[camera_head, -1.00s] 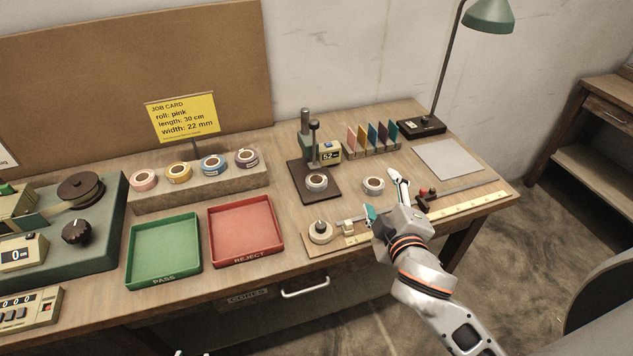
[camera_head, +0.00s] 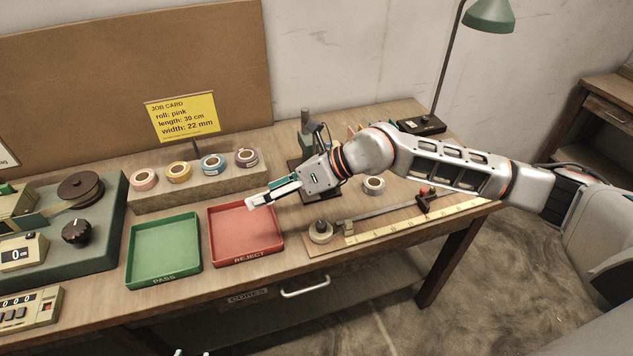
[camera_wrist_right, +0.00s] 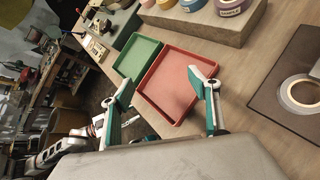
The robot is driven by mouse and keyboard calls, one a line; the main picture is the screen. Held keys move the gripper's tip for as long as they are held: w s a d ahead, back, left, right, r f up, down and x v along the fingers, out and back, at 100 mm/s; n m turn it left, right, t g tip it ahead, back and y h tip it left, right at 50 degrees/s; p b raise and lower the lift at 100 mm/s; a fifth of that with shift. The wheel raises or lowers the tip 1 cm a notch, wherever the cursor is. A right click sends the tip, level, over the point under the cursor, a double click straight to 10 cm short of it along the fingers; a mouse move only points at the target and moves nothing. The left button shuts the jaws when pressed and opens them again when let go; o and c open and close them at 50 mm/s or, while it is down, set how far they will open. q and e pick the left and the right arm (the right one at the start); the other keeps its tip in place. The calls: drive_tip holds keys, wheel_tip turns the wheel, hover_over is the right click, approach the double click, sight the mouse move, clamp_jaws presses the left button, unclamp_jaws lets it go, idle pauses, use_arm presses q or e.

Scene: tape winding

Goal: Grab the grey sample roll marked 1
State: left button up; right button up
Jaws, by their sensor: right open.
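A small grey-white roll (camera_head: 374,184) lies on the bench, right of my right gripper's wrist. Another grey-white roll (camera_wrist_right: 300,92) lies on a dark plate at the right of the wrist view; my arm hides it in the head view. I cannot read a number on either. My right gripper (camera_head: 267,194) is open and empty above the red REJECT tray (camera_head: 245,255); its spread fingers also show in the wrist view (camera_wrist_right: 162,85). At the bottom edge of the head view, small pale tips (camera_head: 190,354) may be my left gripper.
The green PASS tray (camera_head: 165,272) stands left of the red one. Behind them, a block (camera_head: 200,187) carries several coloured rolls. A ruler board (camera_head: 400,226) lies along the front right. My right forearm crosses over the bench's right side.

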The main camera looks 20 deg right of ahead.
drive_tip(key=w+d+f+h, duration=0.1)
drive_tip(key=w+d+h, duration=0.1)
drive_tip(key=d, duration=0.3)
drive_tip(key=w+d+f+h, duration=0.1)
drive_tip(key=w+d+h, duration=0.1)
drive_tip(key=d, duration=0.4)
drive_tip(key=w+d+f+t+h, duration=0.1)
drive_tip(key=w+d+h, duration=0.1)
drive_tip(key=d, duration=0.4)
drive_tip(key=shift+w+d+f+m+h, duration=0.1)
drive_tip(key=shift+w+m+h, duration=0.25)
drive_tip(key=shift+w, duration=0.25)
drive_tip(key=p+x, duration=0.1)
drive_tip(key=x, duration=0.6)
drive_tip(key=shift+w+f, duration=0.1)
drive_tip(key=shift+w, duration=0.2)
drive_tip(key=c, duration=1)
